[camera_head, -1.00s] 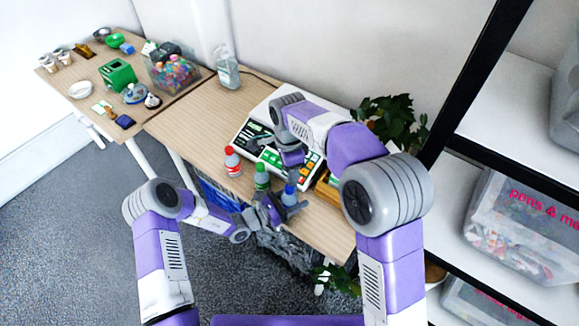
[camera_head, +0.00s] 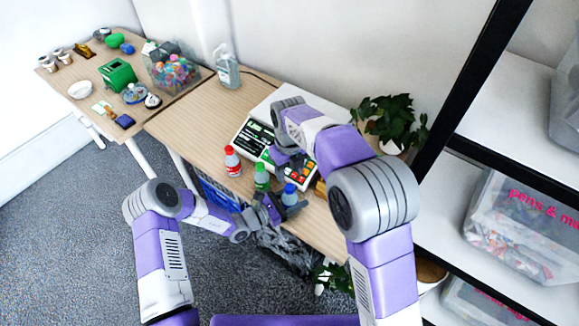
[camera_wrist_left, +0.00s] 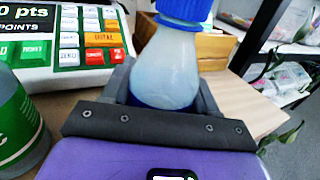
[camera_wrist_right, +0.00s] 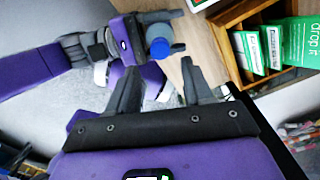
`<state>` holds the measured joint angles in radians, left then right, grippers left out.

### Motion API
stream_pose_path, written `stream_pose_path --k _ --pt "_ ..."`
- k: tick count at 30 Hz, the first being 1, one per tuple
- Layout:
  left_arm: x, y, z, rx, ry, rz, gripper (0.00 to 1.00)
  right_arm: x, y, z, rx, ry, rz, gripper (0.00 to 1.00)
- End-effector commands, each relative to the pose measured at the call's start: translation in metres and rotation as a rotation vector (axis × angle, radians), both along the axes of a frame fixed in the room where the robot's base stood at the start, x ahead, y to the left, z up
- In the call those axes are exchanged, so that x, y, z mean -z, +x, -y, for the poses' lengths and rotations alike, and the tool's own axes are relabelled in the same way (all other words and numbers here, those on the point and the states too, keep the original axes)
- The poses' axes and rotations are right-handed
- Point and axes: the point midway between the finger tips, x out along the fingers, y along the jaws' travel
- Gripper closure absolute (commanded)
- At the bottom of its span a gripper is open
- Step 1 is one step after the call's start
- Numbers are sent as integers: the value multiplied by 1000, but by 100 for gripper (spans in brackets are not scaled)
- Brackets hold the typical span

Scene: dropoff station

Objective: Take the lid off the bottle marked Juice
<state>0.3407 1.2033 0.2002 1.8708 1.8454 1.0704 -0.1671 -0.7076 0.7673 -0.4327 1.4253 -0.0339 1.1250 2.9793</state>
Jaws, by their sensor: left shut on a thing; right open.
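Three bottles stand near the table's front edge: one with a red lid (camera_head: 232,161), one with a green lid (camera_head: 261,178) and one with a blue lid (camera_head: 289,195). Their names are too small to read in the head view. My left gripper (camera_head: 274,209) is shut on the blue-lidded bottle (camera_wrist_left: 166,70), around its pale body below the lid. The green-labelled bottle (camera_wrist_left: 15,125) stands left of it in the left wrist view. My right gripper (camera_wrist_right: 160,66) is open and empty. In its wrist view the blue lid (camera_wrist_right: 160,48) shows ahead, apart from the fingers.
A scale or till with coloured keys (camera_wrist_left: 90,35) stands behind the bottles. A wooden box (camera_wrist_right: 235,30) with green packets is close by. A plant (camera_head: 388,122) and black shelving (camera_head: 470,75) bound the right side. The table's middle (camera_head: 195,120) is clear.

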Motion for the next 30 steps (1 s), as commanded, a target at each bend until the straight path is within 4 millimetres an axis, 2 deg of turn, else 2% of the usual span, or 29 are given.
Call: stream_pose_path --k 3,10,15,23,26,30 --pt "0 0 0 0 0 0 100 21 -1 1 -1 -2 -6 49" --pt "0 0 0 0 0 0 100 53 -1 1 -1 -1 -4 49" --pt "0 0 0 0 0 0 100 64 0 0 -3 0 -1 49" --pt "0 0 0 0 0 0 100 65 0 0 -3 -1 -1 49" --pt "0 0 0 0 0 0 100 65 0 0 -4 -1 -1 62" --pt "0 0 0 0 0 0 100 65 0 0 -4 -1 -1 83"
